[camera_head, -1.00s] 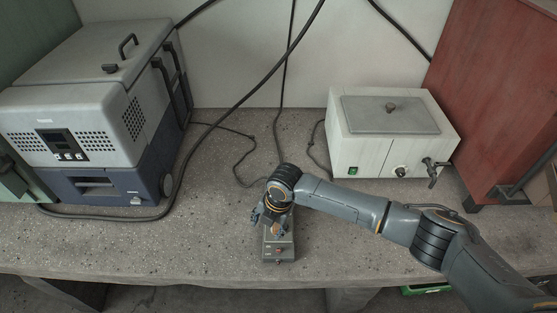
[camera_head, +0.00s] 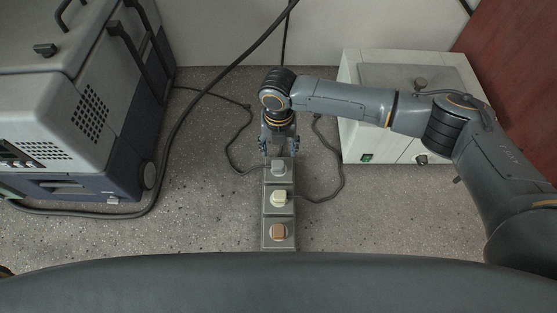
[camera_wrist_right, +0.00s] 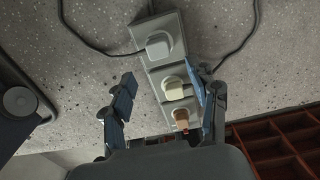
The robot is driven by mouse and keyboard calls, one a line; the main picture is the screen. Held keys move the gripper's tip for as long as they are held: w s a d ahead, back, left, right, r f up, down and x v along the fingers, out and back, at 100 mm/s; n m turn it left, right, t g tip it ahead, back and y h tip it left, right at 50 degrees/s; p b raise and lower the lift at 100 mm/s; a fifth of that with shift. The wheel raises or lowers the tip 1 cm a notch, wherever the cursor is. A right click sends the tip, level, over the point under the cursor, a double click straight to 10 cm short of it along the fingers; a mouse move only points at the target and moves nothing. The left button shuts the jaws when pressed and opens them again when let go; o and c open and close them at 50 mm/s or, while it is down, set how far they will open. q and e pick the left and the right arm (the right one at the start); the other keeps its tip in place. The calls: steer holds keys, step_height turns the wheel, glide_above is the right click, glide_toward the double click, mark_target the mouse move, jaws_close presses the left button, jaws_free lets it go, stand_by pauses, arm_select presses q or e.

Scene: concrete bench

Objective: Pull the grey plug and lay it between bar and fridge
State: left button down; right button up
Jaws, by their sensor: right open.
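A grey power bar (camera_head: 266,216) lies on the concrete bench, running front to back. The grey plug (camera_head: 279,169) sits in its far socket; it also shows in the right wrist view (camera_wrist_right: 158,47). A cream plug (camera_head: 279,198) is in the middle socket and an orange-brown plug (camera_head: 278,232) in the near one. My right gripper (camera_head: 279,148) is open and empty, at the bar's far end by the grey plug. In the wrist view its fingers show on either side of the bar. The fridge (camera_head: 95,120), a grey and blue box, stands at the left. My left gripper is not in view.
A thick black cable (camera_head: 190,120) runs between bar and fridge, and thinner cords (camera_head: 233,150) lie behind and beside the bar. A white lidded box (camera_head: 376,140) stands at the back right under my right arm. Bare bench (camera_head: 205,200) lies between cable and bar.

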mark_target(275, 164)
steer(key=shift+w+f+b, duration=0.1)
steer(key=shift+f+b, duration=1.1)
steer(key=shift+f, duration=0.1)
step_height(275, 164, down, 6)
steer(key=b, duration=0.4)
steer(key=shift+r, duration=0.2)
steer(key=shift+f, duration=0.45)
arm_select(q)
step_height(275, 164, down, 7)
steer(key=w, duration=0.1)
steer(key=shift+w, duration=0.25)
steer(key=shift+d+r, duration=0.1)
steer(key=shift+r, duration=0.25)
arm_select(e)
steer(key=shift+a, duration=0.5)
